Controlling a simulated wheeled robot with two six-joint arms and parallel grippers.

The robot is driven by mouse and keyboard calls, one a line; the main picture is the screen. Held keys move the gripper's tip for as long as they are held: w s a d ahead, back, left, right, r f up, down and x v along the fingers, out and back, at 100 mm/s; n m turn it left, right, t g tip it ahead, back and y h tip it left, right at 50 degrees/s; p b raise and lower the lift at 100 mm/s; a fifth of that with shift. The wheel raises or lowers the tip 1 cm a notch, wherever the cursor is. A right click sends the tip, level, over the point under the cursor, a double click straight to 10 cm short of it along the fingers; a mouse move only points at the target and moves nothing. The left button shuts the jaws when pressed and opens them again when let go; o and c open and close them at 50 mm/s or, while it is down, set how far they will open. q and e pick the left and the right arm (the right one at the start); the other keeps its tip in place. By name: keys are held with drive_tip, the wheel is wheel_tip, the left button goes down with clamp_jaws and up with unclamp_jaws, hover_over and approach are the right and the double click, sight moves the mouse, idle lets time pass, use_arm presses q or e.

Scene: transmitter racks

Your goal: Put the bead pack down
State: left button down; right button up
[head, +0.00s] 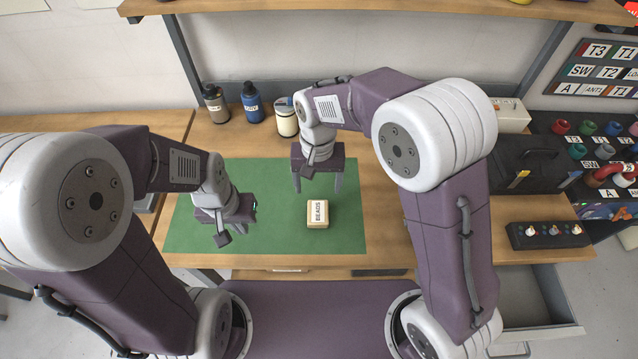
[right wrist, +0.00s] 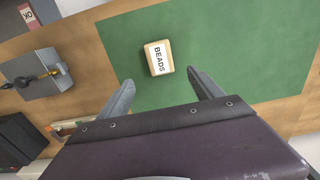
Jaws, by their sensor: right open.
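The bead pack (head: 320,216) is a small tan and white block labelled BEADS. It lies on the green mat (head: 280,180), label up, near the mat's front right part. It also shows in the right wrist view (right wrist: 158,58), beyond the fingertips. My right gripper (head: 318,186) is open and empty, above the mat and behind the pack, apart from it. My left gripper (head: 228,222) hovers over the left part of the mat, left of the pack. Its fingers are mostly hidden, so I cannot tell whether it is open.
Three bottles or jars (head: 250,102) stand at the back of the wooden table. A black case (head: 525,165) and a dark box with knobs (head: 547,235) are at the right. An open drawer (head: 535,305) juts out at the front right. The mat around the pack is clear.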

drive_tip(key=s+d+f, duration=0.1)
drive_tip(key=s+d, duration=0.4)
drive_tip(key=d, duration=0.4)
drive_tip(key=s+d+f+t, duration=0.1)
drive_tip(key=s+d, duration=0.4)
drive_tip(key=d, duration=0.4)
